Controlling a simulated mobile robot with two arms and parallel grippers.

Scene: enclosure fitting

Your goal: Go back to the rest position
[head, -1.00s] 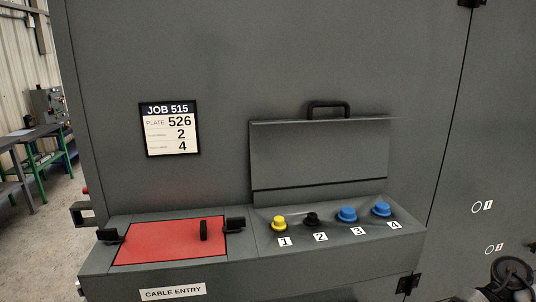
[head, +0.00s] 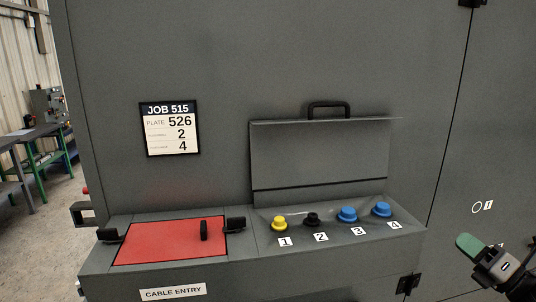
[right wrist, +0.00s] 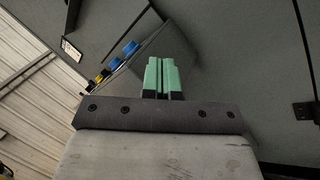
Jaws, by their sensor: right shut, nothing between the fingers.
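My right gripper (head: 470,246) is at the lower right of the head view, in front of the enclosure door and to the right of the cable entry box. Its green fingertips are closed together in the right wrist view (right wrist: 161,75), with nothing between them. My left gripper is not in view. The enclosure (head: 225,60) is a large dark grey cabinet. Its cable entry box (head: 240,265) carries a red plate (head: 165,240) and a row of yellow (head: 279,224), black (head: 312,219) and blue (head: 347,215) glands numbered 1 to 4. The grey lid (head: 320,155) with a handle stands raised behind the glands.
A job card (head: 169,129) reading JOB 515 is on the enclosure wall. Two black clamps (head: 110,235) flank the red plate. A hinge (head: 407,284) sits by the door seam. A workbench (head: 35,135) stands far left. The space in front of the box looks clear.

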